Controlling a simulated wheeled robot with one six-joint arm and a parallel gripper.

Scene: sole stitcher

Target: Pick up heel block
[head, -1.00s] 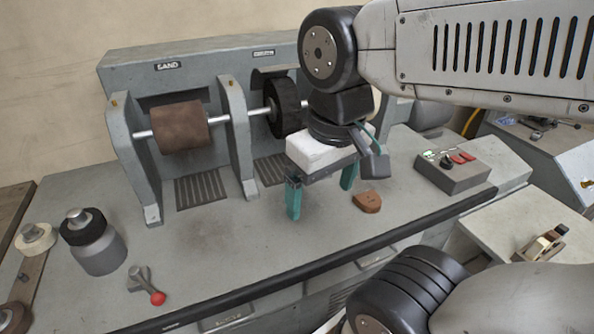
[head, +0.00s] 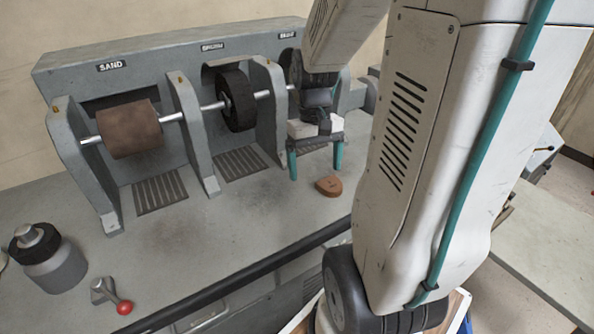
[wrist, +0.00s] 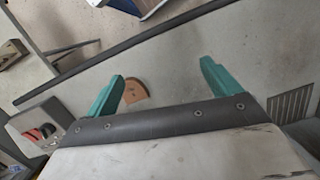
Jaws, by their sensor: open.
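The heel block (head: 329,186) is a small brown D-shaped piece lying flat on the grey machine bench. In the wrist view the heel block (wrist: 135,92) shows just beside the left finger, partly hidden by it and by the gripper body. My gripper (head: 315,170) has two teal fingers pointing down, spread apart and empty. In the head view it hangs above and behind the heel block, apart from it.
A sanding drum (head: 131,129) and a dark brush wheel (head: 236,100) stand behind the bench top. A lever with a red knob (head: 124,307) and a grey pot with a black collar (head: 52,262) are at the left.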

